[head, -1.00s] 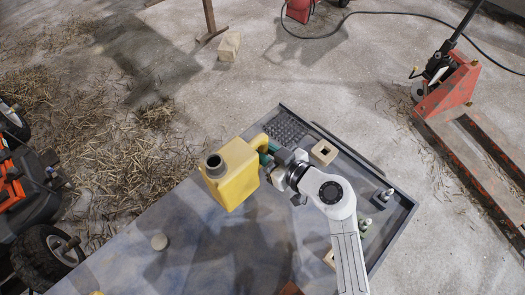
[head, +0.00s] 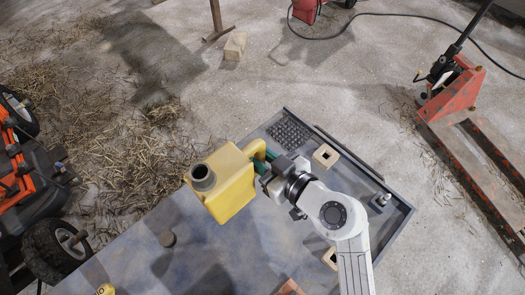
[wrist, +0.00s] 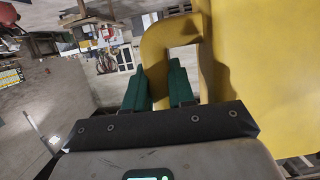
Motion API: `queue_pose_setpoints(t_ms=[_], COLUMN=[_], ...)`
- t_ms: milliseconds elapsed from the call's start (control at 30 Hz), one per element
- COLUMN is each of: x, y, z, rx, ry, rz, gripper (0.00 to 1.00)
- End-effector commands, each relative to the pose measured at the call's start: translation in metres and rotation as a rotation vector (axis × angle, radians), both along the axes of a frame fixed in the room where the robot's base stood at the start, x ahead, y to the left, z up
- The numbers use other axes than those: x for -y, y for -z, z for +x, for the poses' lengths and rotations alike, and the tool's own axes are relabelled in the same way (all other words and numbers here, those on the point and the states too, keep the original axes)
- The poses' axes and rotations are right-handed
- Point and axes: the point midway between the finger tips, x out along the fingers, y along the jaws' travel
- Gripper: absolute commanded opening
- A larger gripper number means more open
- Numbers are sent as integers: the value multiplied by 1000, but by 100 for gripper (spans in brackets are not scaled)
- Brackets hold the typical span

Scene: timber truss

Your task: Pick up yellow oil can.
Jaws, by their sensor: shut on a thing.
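The yellow oil can (head: 226,186) has a grey spout cap and a loop handle on its right side. It is held above the workbench top and looks tilted in the head view. My gripper (head: 265,162) has green fingers shut on the can's handle. In the wrist view the green fingers (wrist: 161,88) sit on both sides of the handle, and the yellow can body (wrist: 262,75) fills the right side. The can's underside is hidden.
A mower (head: 35,190) stands at left, a red pallet jack (head: 455,100) at right. Straw covers the floor at left.

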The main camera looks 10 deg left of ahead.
Motion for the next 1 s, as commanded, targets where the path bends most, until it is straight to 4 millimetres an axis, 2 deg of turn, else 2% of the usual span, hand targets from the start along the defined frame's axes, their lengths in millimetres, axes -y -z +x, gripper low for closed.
queue_pose_setpoints(t_ms=[500, 1000], x=[-8, -14], y=[-23, -36], z=[-46, -76], rx=[0, 0], ry=[0, 0], rz=[5, 5], gripper=[0, 0])
